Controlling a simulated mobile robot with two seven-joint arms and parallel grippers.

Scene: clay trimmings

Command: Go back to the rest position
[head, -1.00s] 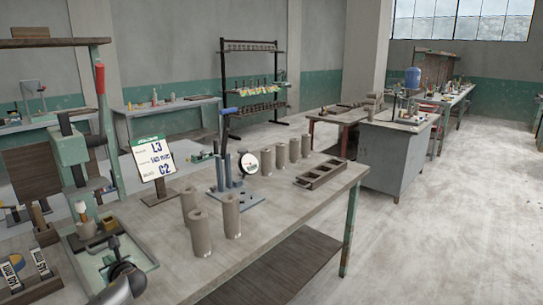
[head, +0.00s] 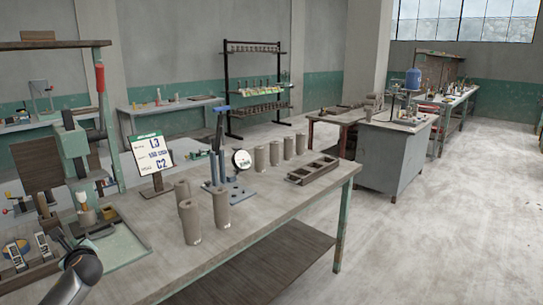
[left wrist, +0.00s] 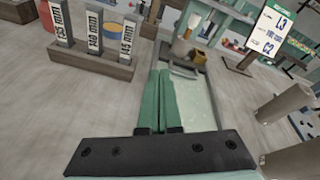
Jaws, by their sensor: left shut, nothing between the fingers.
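My left gripper (head: 62,238) is at the lower left of the head view, above the near end of the workbench (head: 150,215). In the left wrist view its green fingers (left wrist: 158,100) are together with nothing between them. It hangs beside the pale green tray (left wrist: 210,100) and near a wooden rack (left wrist: 88,62) of labelled gauge blocks. It appears clear of both. Grey clay cylinders (head: 190,222) stand upright on the bench. My right gripper is in neither view now.
A green press (head: 72,145) with a red handle stands at the left behind the tray. A sign board (head: 152,155), a blue upright fixture (head: 218,165) and a dark slotted mould (head: 312,171) are on the bench. Open floor (head: 450,220) lies to the right.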

